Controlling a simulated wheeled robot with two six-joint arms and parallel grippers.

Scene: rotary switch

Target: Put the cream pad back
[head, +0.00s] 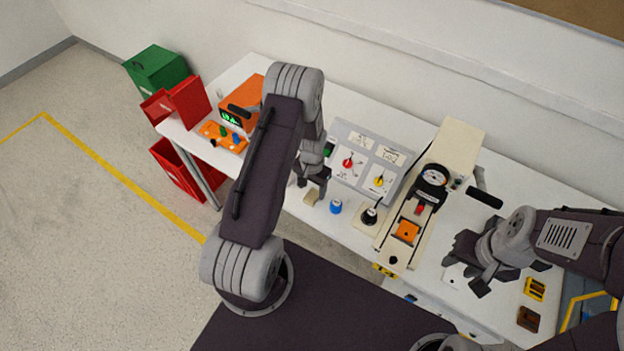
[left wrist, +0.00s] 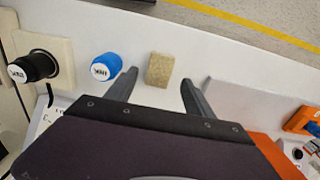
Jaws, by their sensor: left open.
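The cream pad (head: 311,197) is a small tan block lying on the white table near its front edge. In the left wrist view the pad (left wrist: 160,69) lies between and just beyond the two fingertips, apart from both. My left gripper (head: 309,189) is open, pointing down at the pad, and holds nothing. My right gripper (head: 465,272) is over the table's right part, with its fingers spread and nothing seen between them.
A blue knob (head: 335,206) stands close to the pad, and a black knob (head: 370,215) is on a cream base beside it. A grey switch panel (head: 350,160) is behind. A cream press (head: 455,150) stands to the right. An orange device (head: 240,98) is at the left.

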